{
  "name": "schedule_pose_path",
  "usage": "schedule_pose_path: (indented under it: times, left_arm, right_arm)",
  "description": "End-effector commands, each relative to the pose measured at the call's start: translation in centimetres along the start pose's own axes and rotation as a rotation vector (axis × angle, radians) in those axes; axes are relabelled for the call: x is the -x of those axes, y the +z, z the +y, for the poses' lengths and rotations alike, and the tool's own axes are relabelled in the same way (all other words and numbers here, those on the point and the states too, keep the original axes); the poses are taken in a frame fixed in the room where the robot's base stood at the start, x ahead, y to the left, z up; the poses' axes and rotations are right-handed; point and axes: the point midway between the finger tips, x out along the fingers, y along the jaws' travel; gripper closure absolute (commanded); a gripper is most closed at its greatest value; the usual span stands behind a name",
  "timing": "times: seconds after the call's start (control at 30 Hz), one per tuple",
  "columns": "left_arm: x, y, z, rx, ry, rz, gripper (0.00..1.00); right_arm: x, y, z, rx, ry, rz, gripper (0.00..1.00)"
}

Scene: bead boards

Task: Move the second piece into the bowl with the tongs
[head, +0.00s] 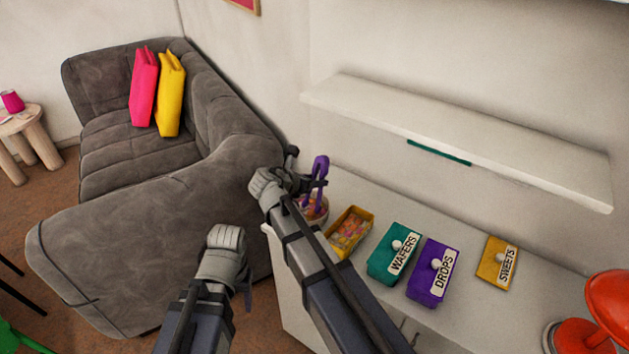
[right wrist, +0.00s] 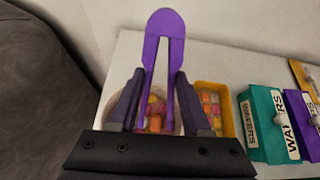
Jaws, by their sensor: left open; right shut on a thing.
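My right gripper (head: 308,186) is shut on the purple tongs (head: 321,167), which stand upright over the bowl (head: 316,215). In the right wrist view the tongs (right wrist: 163,24) rise between my two dark fingers, with their arms pointing down. The pale bowl (right wrist: 104,94) is behind them, with colourful pieces (right wrist: 155,118) in it. Whether the tongs' tips hold a piece is hidden. The open yellow box (head: 349,233) with several sweets stands just right of the bowl. My left gripper (head: 247,288) is open and empty, low in front of the sofa.
The teal WAFERS box (head: 383,265), purple DROPS box (head: 424,287) and yellow SWEETS lid (head: 490,270) are on the white cabinet top. A red lamp (head: 607,300) stands at the right end. A shelf (head: 450,130) hangs above. A grey sofa (head: 120,235) is at the left.

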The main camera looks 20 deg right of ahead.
Motion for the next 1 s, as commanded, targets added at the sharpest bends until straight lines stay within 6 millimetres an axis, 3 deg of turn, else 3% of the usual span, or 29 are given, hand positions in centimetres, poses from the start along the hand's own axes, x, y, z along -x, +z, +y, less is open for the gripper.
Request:
schedule_pose_path:
  times: [0.57,1.0]
  left_arm:
    - [0.5,0.0,0.0,0.000,0.000,0.000,0.41]
    - [6.5,0.4,-0.6,0.000,0.000,0.000,0.41]
  right_arm:
    - [0.2,0.4,0.0,0.000,0.000,0.000,0.70]
    - [3.5,5.5,-0.4,0.000,0.000,0.000,0.70]
